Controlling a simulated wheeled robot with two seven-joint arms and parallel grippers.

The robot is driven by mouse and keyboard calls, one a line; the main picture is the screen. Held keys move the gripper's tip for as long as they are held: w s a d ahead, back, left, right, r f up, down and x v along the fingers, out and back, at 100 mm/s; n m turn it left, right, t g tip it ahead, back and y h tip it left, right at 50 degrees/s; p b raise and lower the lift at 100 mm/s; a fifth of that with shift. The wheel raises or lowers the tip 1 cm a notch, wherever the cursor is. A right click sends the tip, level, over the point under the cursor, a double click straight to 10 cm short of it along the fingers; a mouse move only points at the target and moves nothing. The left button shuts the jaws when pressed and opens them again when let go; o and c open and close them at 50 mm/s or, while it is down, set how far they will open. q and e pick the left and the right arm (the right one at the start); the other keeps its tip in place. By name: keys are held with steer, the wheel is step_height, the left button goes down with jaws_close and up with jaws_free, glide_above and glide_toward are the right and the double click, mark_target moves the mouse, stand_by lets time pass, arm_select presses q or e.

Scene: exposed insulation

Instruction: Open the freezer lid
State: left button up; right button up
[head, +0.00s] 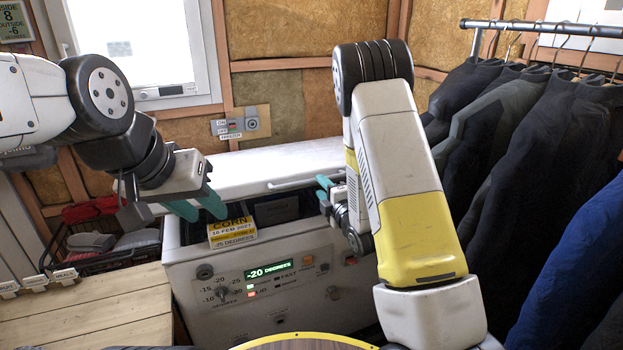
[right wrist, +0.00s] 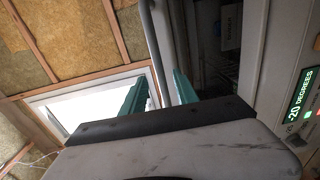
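The white chest freezer (head: 265,265) stands ahead in the head view. Its lid (head: 250,165) is partly raised, with a dark gap to the interior (head: 285,208) below its front edge. A bar handle (head: 292,183) runs along that edge. My left gripper (head: 197,207) is open and empty at the left end of the gap. My right gripper (head: 323,191) is at the right end of the lid's front edge. In the right wrist view its teal fingers (right wrist: 160,95) are apart, with a grey bar-like edge (right wrist: 154,50) between them; contact is unclear.
A yellow CORN label (head: 232,230) is at the gap's left front. A clothes rack with dark jackets (head: 530,150) stands close on the right. A wooden bench (head: 90,305) and a wire basket (head: 105,245) are on the left. An insulated wall with a window (head: 140,45) is behind.

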mark_target(316, 182)
steer(key=x, duration=0.5)
steer(key=shift+w+a, duration=0.15)
steer(key=shift+w, duration=0.1)
jaws_close()
stand_by(1.2)
